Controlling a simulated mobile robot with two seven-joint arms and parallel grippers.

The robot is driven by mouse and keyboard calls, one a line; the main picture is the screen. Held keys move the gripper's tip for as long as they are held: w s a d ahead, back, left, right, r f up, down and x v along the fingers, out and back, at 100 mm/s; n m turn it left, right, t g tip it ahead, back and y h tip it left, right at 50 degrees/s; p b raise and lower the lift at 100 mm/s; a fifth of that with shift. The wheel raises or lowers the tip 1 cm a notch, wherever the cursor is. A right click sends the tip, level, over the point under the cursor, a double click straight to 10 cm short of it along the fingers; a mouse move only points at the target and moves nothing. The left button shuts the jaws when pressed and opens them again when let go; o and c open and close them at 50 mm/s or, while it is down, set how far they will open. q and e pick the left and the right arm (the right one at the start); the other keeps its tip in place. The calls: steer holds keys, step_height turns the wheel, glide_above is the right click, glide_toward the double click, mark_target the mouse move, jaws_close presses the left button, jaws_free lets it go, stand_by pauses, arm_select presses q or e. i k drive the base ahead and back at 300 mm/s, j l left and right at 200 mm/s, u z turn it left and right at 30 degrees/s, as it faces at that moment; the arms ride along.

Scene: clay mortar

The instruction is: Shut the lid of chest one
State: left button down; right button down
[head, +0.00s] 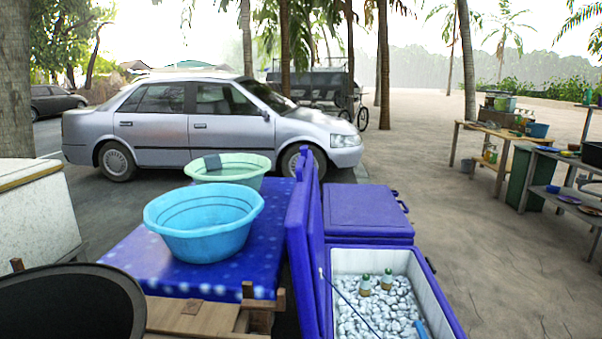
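An open blue chest (440,290) stands at the bottom centre-right, cut off by the lower edge. Its blue lid (304,255) is raised upright along the left side. The inside is white and filled with pale ice (385,308), with two green-capped bottles (376,283) standing in it and a blue object (421,328) near the front. A second blue chest (368,212) stands just behind, with its lid shut. I see no label telling which chest is number one. Neither of my grippers is in view.
A table with a blue cloth (130,255) stands left of the raised lid, bearing a blue basin (203,222) and a green basin (228,170). A dark rounded object (70,305) fills the lower left corner. Sandy ground (480,250) right of the chests is clear.

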mark_target(304, 232)
steer(key=i+j+z, duration=0.1)
steer(key=i+j, duration=0.2)
steer(key=i+j+z, duration=0.1)
steer(key=i+j, duration=0.2)
steer(key=j, duration=0.25)
steer(key=i+j, duration=0.25)
steer(key=j, duration=0.2)
steer(key=i+j+z, duration=0.15)
steer(key=i+j, duration=0.15)
steer(key=j, duration=0.15)
steer(key=i+j+z, duration=0.1)
steer(key=j, duration=0.4)
steer(key=i+j+z, duration=0.1)
steer(key=i+j, duration=0.25)
steer(key=j, duration=0.15)
steer(key=i+j, duration=0.2)
steer(key=j, duration=0.35)
steer(key=i+j+z, duration=0.15)
steer(key=j, duration=0.4)
steer(key=i+l, duration=0.05)
